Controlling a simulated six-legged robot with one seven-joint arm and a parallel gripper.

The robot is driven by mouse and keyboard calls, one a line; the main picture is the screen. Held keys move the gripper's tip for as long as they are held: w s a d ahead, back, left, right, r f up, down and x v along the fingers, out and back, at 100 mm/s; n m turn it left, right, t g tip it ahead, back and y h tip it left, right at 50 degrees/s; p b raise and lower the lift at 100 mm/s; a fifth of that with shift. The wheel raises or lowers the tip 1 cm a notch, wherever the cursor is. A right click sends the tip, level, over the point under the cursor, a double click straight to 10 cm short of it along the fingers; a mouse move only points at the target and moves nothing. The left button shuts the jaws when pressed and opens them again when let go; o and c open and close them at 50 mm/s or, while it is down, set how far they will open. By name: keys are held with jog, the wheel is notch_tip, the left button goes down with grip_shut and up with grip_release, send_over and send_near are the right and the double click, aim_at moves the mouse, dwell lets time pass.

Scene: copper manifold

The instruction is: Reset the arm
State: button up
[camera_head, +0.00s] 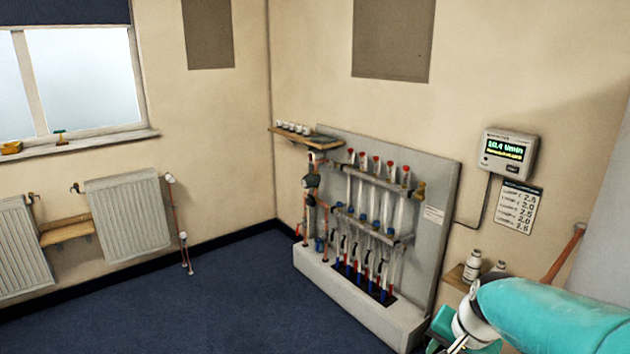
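My arm shows in teal and white at the bottom right corner of the head view, folded close to the camera. A teal part with a white joint reaches to the lower edge of the frame. The fingertips of my gripper cannot be made out, so I cannot tell whether it is open or shut. The arm overlaps the area in front of the lower right wall and partly hides what is behind it.
A copper manifold panel (440,195) with several clear tubes stands against the wall on a pale plinth (345,298). A display (509,152) hangs right of it. White bottles (472,266) stand on a small shelf. Radiators (128,214) are at left. Blue floor (220,300) is clear.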

jog(key=s+a+r+n+t, duration=0.1)
jog(key=s+a+r+n, duration=0.3)
jog(key=s, duration=0.2)
jog(key=s+a+r+n+t+h, duration=0.1)
jog(key=s+a+r+n, duration=0.2)
jog(key=s+a, duration=0.2)
jog(key=shift+s+r+n, duration=0.35)
jog(key=shift+s+n, duration=0.05)
jog(key=shift+s, duration=0.65)
